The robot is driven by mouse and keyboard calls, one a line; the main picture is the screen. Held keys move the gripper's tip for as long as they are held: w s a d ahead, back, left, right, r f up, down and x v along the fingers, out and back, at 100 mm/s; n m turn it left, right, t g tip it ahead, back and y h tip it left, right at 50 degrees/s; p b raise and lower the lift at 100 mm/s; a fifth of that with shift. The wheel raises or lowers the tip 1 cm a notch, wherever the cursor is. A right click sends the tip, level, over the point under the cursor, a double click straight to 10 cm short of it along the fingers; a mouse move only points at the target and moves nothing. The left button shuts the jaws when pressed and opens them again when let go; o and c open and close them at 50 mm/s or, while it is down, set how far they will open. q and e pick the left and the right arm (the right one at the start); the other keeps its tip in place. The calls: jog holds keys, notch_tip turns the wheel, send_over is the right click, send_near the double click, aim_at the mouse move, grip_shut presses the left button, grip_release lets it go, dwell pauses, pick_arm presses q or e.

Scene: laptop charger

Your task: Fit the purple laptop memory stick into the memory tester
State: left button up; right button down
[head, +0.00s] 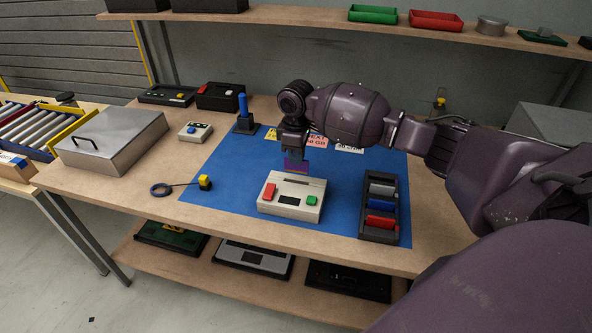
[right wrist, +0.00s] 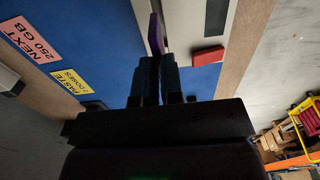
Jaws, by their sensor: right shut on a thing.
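The purple memory stick (head: 296,167) is in my right gripper (head: 294,155), which points down at the back edge of the memory tester. In the right wrist view the stick (right wrist: 155,33) stands out from the shut fingers (right wrist: 158,62), beside the tester (right wrist: 185,22). My left gripper is not in view.
A dark tray (head: 380,234) with several coloured sticks stands right of the tester on the blue mat (head: 228,170). A blue-handled tool (head: 243,108) stands behind.

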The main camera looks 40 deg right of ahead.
aim_at(297, 170)
notch_tip(297, 170, down, 5)
jog(key=shift+f+b, duration=0.1)
jog(key=shift+b, duration=0.35)
jog(key=shift+f, duration=0.15)
jog(key=c, duration=1.4)
grip_release()
jog(key=shift+o, duration=0.7)
